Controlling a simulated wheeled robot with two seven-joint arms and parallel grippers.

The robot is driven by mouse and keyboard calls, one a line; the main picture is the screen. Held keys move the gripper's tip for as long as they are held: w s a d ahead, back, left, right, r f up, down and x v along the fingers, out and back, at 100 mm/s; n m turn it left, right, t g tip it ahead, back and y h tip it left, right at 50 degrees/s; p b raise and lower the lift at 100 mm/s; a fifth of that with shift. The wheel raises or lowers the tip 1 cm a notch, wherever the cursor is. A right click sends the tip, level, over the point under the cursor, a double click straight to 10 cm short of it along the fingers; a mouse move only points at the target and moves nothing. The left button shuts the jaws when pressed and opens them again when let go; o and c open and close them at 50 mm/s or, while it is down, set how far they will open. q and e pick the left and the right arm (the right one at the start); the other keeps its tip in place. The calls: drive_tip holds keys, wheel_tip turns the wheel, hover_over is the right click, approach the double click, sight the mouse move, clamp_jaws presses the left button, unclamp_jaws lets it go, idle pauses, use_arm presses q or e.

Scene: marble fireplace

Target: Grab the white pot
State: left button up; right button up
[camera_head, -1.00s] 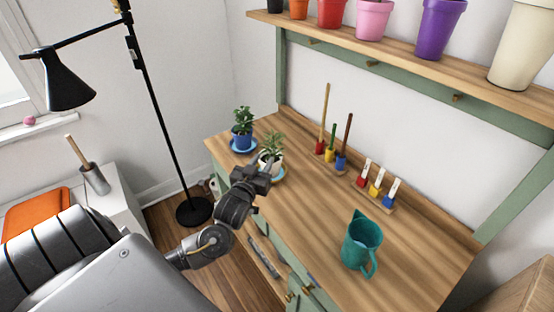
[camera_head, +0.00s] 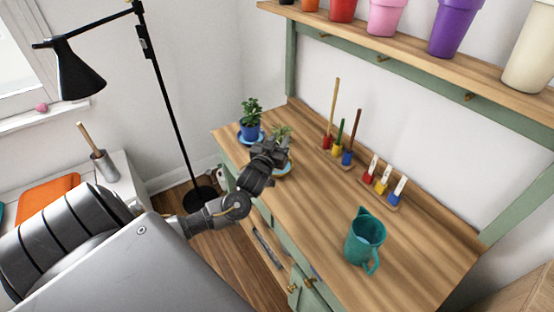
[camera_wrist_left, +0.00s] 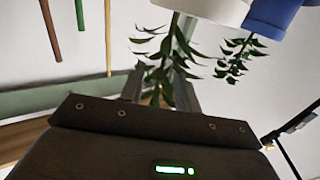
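The white pot (camera_wrist_left: 205,9) shows at the top of the left wrist view, which is upside down, with its leafy plant (camera_wrist_left: 168,58) hanging downward. In the head view my left gripper (camera_head: 268,150) covers most of the pot; its plant (camera_head: 281,132) shows just behind the gripper and its saucer (camera_head: 287,170) beside it. In the wrist view the fingers appear apart, with leaves between them, so the gripper looks open. Whether it touches the pot is hidden. My right gripper is not in view.
A blue pot (camera_head: 250,132) with a plant stands left of the gripper. A teal pitcher (camera_head: 365,240) is nearer, on the wooden bench (camera_head: 320,215). Small tools stand in racks at the back. Colored pots line the shelf (camera_head: 410,52) above. A black lamp (camera_head: 165,100) stands left.

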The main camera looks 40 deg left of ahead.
use_arm(q)
drive_tip(key=x, duration=0.3)
drive_tip(key=shift+w+a, duration=0.1)
drive_tip(key=shift+w, duration=0.25)
clamp_jaws()
idle(1.1)
